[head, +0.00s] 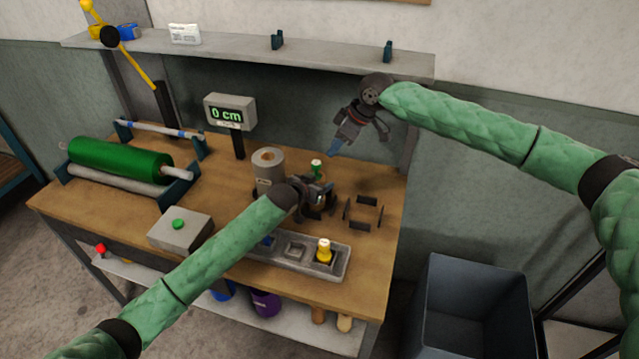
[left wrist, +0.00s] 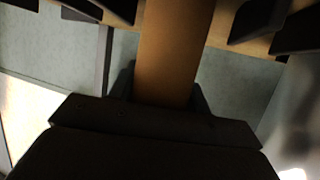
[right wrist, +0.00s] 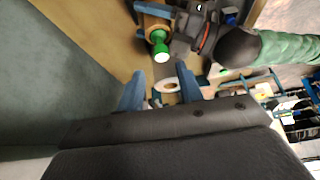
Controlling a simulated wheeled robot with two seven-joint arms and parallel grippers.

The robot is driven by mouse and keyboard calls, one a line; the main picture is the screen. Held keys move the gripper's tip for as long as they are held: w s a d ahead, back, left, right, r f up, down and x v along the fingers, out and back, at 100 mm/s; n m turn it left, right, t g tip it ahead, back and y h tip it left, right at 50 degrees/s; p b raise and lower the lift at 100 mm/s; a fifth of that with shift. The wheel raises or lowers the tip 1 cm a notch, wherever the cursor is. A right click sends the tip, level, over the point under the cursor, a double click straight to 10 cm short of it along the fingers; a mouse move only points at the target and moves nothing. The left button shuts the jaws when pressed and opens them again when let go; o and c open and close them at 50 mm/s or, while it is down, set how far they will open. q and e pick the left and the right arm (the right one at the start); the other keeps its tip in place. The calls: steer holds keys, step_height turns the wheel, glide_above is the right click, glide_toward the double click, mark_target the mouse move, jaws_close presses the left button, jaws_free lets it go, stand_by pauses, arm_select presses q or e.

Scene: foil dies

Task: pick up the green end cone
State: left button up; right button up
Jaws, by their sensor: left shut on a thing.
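The green end cone (head: 316,164), with a pale top, stands above my left gripper in the head view. In the right wrist view the green end cone (right wrist: 160,44) shows at the end of a tan tube (right wrist: 155,20); I cannot tell how firmly it sits there. My left gripper (head: 322,198) is shut on the tan tube, which also fills the middle of the left wrist view (left wrist: 175,50). My right gripper (head: 347,140) is open and empty, above and right of the cone. Its blue fingers (right wrist: 160,90) are apart, pointing toward the cone side.
A grey-brown roll (head: 268,160) stands just left of the cone. A yellow cone (head: 324,250) sits in the grey tray (head: 335,268) at the front. A black-walled holder (head: 363,213) is to the right. A grey bin (head: 470,310) stands beside the bench.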

steer(key=o, duration=0.3)
steer(key=shift+a+r, duration=0.1)
steer(key=shift+o, duration=0.2)
steer(key=r+n, duration=0.1)
steer(key=r, duration=0.1)
glide_above(315, 163)
steer(key=s+a, duration=0.3)
steer(key=s+a+f+n+h, duration=0.1)
steer(key=s+a+n+h, duration=0.15)
steer(key=a+n, duration=0.3)
steer(key=w+d+n+t+h, duration=0.2)
steer(key=d+n+h, duration=0.4)
steer(key=n, duration=0.3)
steer(key=shift+y, duration=0.35)
steer(key=x, duration=0.6)
steer(key=shift+d+f, duration=0.35)
steer(key=shift+x, duration=2.7)
